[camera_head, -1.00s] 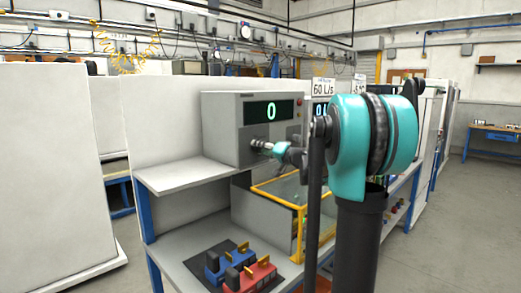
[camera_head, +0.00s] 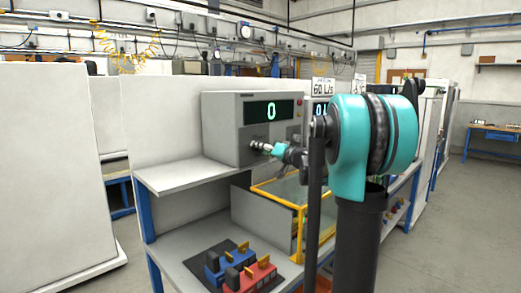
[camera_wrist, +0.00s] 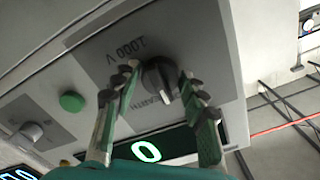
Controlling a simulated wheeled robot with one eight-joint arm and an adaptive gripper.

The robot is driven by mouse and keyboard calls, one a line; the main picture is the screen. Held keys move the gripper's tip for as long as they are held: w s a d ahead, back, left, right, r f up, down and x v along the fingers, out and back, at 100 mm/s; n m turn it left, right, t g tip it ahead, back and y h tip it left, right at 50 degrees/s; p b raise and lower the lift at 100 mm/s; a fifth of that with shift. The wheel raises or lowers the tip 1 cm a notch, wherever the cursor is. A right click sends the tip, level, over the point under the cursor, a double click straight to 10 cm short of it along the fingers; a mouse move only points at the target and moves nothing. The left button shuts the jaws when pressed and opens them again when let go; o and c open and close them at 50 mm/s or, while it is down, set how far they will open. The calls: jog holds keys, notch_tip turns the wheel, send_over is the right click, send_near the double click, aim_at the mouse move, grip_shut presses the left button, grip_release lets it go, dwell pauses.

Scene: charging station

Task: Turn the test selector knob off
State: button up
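The test selector knob (camera_wrist: 162,78) is a dark round knob with a raised grip bar on the grey front panel of the tester (camera_head: 222,130). In the wrist view it sits between the two fingers of my gripper (camera_wrist: 158,77), beside the printed "1000 V". The fingers are spread on either side of it; the right one is very close and I cannot tell if it touches. In the head view my gripper (camera_head: 261,147) is at the panel below the display and hides the knob. The tester's display (camera_head: 271,111) reads 0 in green.
A green button (camera_wrist: 72,102) is on the panel, and another knob (camera_wrist: 32,130) is on a neighbouring unit. The upper shelf (camera_head: 180,174) is clear at left.

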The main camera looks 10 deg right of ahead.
jog(key=shift+o, duration=1.2)
jog(key=v, duration=1.2)
jog(key=shift+s, duration=0.1)
